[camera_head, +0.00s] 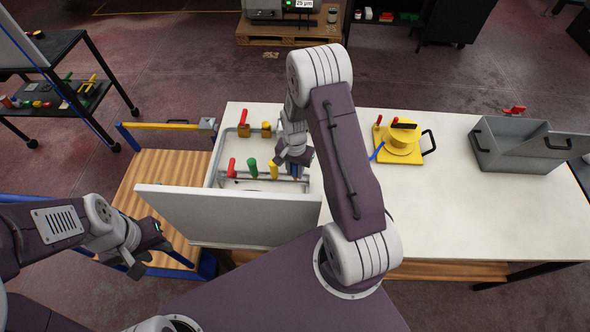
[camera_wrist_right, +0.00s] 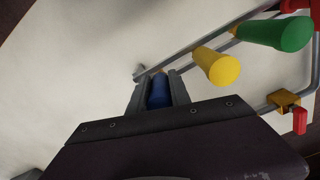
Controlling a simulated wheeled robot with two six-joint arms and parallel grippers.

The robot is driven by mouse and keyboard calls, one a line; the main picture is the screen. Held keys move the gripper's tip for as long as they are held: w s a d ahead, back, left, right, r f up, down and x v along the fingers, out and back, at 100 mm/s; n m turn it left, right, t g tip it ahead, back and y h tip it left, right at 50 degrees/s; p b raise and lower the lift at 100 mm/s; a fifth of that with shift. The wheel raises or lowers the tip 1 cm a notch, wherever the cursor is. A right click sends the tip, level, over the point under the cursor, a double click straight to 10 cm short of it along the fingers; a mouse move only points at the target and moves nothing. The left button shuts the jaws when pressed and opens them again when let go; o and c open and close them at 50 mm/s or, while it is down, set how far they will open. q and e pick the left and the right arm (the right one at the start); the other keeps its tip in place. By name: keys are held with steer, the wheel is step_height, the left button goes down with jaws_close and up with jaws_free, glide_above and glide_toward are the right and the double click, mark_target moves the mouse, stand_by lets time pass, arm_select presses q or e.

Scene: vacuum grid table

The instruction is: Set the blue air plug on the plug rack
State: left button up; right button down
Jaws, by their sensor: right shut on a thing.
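In the right wrist view, the blue air plug (camera_wrist_right: 159,91) sits between the two fingers of my right gripper (camera_wrist_right: 158,84), which is shut on it. The end of the plug rack's rail (camera_wrist_right: 150,69) shows just beyond the fingertips; whether the plug touches it is not clear. In the head view my right gripper (camera_head: 292,163) is over the plug rack (camera_head: 238,180), at the right end of the row of plugs; the blue plug is hard to make out there. My left gripper (camera_head: 142,262) hangs at the lower left, away from the rack; its jaw opening is unclear.
Red (camera_head: 231,167), green (camera_head: 252,166) and yellow (camera_head: 273,168) plugs stand on the rack. A pale upright panel (camera_head: 225,217) blocks its front. A yellow fixture (camera_head: 402,146) and a grey bin (camera_head: 510,150) stand to the right, with bare tabletop (camera_head: 440,215) in front.

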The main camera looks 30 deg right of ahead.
steer(key=shift+f+b, duration=0.3)
steer(key=shift+f, duration=0.25)
steer(key=c, duration=1.1)
jaws_free()
steer(key=shift+r, duration=0.35)
step_height(320, 180, up, 8)
steer(key=shift+r+b, duration=0.25)
steer(key=shift+b, duration=0.55)
